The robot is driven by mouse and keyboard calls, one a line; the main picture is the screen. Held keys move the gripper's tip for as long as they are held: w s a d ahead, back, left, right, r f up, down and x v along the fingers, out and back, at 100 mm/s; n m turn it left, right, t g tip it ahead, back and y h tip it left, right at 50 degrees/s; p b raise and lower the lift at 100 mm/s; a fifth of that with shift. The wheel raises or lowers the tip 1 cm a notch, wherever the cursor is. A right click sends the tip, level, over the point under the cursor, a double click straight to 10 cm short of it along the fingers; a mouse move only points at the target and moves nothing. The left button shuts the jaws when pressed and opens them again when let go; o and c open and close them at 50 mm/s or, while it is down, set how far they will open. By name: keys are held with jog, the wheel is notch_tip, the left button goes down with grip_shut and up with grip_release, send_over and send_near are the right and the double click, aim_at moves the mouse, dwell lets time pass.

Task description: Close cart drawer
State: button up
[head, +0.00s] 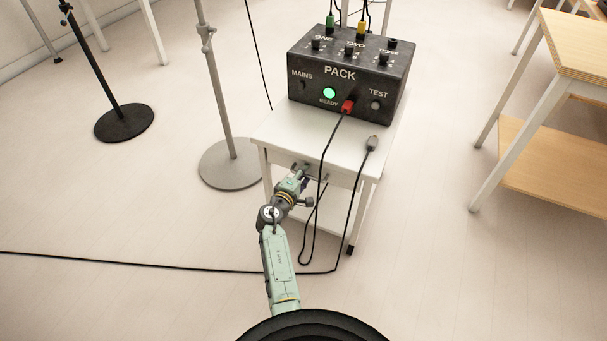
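The white cart (272,131) stands in the middle of the head view, with a drawer front (342,180) just under its top. The drawer front looks nearly in line with the cart's front edge; I cannot tell whether a small gap is left. A dark handle shows on the drawer front, partly hidden by my gripper (304,178). My gripper is at the drawer front by the handle, touching it or very close. Its fingers are too small and covered to show whether they are open or shut.
A black PACK box (340,88) with a green light and a red plug stands on the cart. A loose cable plug (372,143) lies on the top, and cables hang beside my arm. Stand bases (229,163) are at left, a wooden table (575,45) at right. Front floor is mostly clear.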

jog(key=shift+s, duration=0.1)
jog(key=v, duration=1.2)
